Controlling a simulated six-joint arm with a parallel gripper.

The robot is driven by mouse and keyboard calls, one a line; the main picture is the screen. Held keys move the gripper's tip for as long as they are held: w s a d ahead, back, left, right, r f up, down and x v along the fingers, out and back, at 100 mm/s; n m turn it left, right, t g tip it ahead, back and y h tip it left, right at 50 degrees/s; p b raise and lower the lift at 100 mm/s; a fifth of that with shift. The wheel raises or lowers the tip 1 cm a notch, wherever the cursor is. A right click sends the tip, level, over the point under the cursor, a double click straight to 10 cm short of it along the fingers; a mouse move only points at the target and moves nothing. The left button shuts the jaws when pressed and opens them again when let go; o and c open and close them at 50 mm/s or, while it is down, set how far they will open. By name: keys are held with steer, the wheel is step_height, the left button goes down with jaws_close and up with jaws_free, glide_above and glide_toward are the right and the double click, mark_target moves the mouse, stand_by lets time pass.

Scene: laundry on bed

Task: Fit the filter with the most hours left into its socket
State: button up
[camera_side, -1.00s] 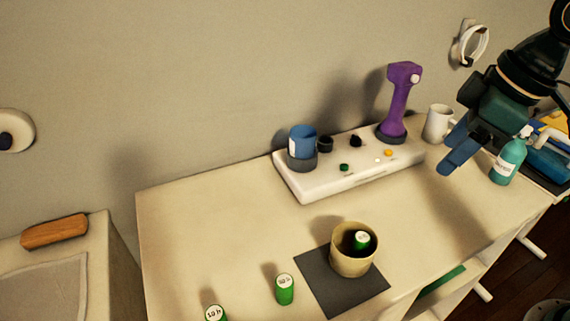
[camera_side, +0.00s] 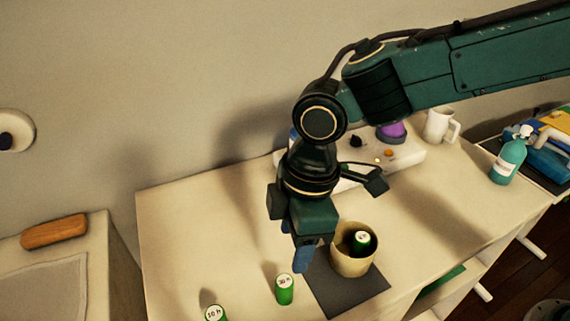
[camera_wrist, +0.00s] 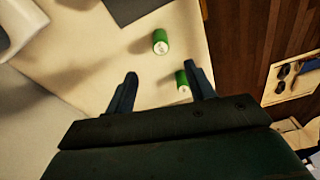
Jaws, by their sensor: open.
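Two green filters with white tops stand upright on the table, one near the middle (camera_side: 285,290) and one at the front left (camera_side: 215,314). The left top seems to read 10 h; the middle top seems to read 30 h. A third filter (camera_side: 362,241) sits in a tan cup (camera_side: 352,263), its label too small to read. My gripper (camera_side: 304,257) is open and empty, above the table behind the middle filter. The wrist view shows two filters, one beyond the fingertips (camera_wrist: 160,41), one beside the right finger (camera_wrist: 183,80). The white base unit (camera_side: 405,157) is partly behind my arm; I cannot make out a socket.
The cup stands on a dark mat (camera_side: 325,291), close to the right of my gripper. A mug (camera_side: 440,125) and a teal bottle (camera_side: 507,160) stand at the right. The table's left part (camera_side: 185,225) is clear.

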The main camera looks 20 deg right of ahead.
mark_target(285, 280)
steer(key=shift+a+f, duration=0.2)
steer(key=shift+f, duration=1.25)
steer(key=shift+a+f, duration=0.25)
steer(key=shift+f, duration=1.25)
steer(key=shift+a+f, duration=0.2)
steer(key=shift+f, duration=1.25)
steer(key=shift+f, duration=0.1)
steer(key=shift+w+a+f, duration=0.1)
steer(key=shift+f, duration=1.15)
steer(key=shift+a+f, duration=0.1)
steer(key=shift+f, duration=1.15)
steer(key=c, duration=1)
